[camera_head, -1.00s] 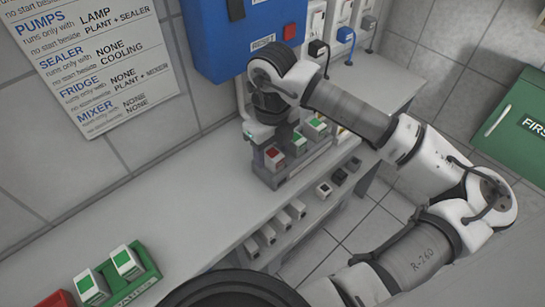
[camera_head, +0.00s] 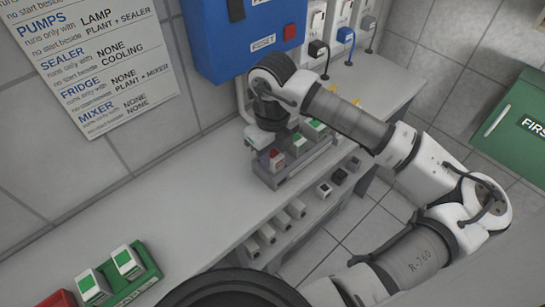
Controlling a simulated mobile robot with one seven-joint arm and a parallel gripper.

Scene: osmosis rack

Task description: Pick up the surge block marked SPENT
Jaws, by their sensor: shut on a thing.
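A grey rack (camera_head: 287,177) on the bench holds a row of white blocks. At its near left end is a block with a red top (camera_head: 276,158). Blocks with green tops stand behind it, one in the middle (camera_head: 299,144) and one farther right (camera_head: 315,129). My gripper (camera_head: 267,150) is down at the red-topped block, pointing downward, and is shut on it. My wrist and hand hide most of the fingers and part of that block. The block still appears to sit in the rack. Its marking is too small to read.
A green tray (camera_head: 140,287) with two green-topped blocks stands at the near left, beside a red thing (camera_head: 58,299). A blue box (camera_head: 240,45) and plugs with cables hang on the wall behind. Small modules line the bench front. The bench's middle left is clear.

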